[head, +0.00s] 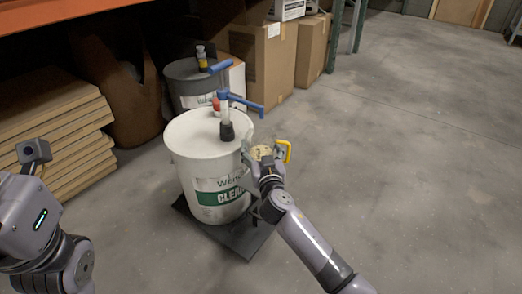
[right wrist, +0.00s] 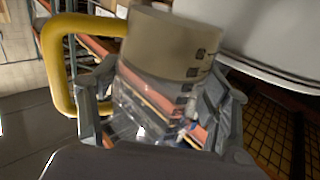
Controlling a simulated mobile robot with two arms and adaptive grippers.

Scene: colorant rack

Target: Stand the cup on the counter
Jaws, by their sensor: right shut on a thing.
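The cup (head: 262,152) is clear, with a yellow handle (head: 286,151) and something beige in it. It is in front of the right side of the white drum in the head view. My right gripper (head: 268,166) is shut on it. In the right wrist view the cup (right wrist: 165,45) sits between the fingers, its beige part at the top of the picture and its clear part below. The handle (right wrist: 58,65) sticks out to the left. My left arm shows at the lower left, but its fingers do not. No counter shows clearly.
The white drum (head: 205,160) with a blue pump (head: 240,100) stands on a dark mat (head: 236,242), close beside the cup. A grey drum (head: 190,88), cardboard boxes (head: 262,55) and stacked boards (head: 50,120) are behind and left. The floor at right is clear.

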